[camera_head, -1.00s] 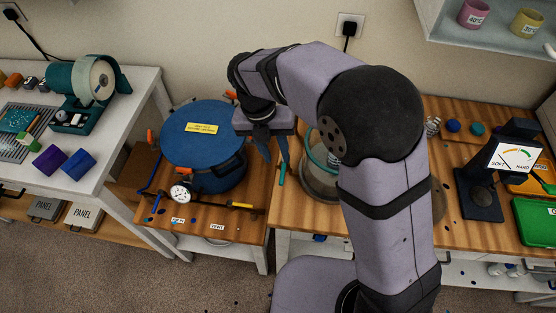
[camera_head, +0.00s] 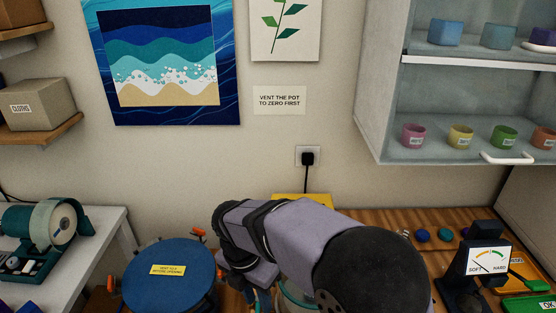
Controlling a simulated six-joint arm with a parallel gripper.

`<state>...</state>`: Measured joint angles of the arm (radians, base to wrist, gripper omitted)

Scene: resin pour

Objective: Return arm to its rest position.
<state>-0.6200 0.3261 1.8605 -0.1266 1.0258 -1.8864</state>
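My arm's grey-lilac links and black joints fill the lower middle. My gripper (camera_head: 260,298) hangs at the bottom edge, just right of the blue pot lid (camera_head: 172,285). Its fingertips are cut off by the frame, so its opening does not show clearly. I see nothing held in it. The round blue lid carries a yellow label and has orange-tipped clamps at its rim. A clear round vessel (camera_head: 296,300) is partly hidden behind my arm.
A wooden bench (camera_head: 395,222) runs to the right, with small coloured balls and a soft/hard gauge (camera_head: 488,262). A wall cabinet (camera_head: 385,110) with coloured cups hangs above it. A teal machine (camera_head: 45,225) stands on the left table. A wall sign (camera_head: 279,100) reads "VENT THE POT TO ZERO FIRST".

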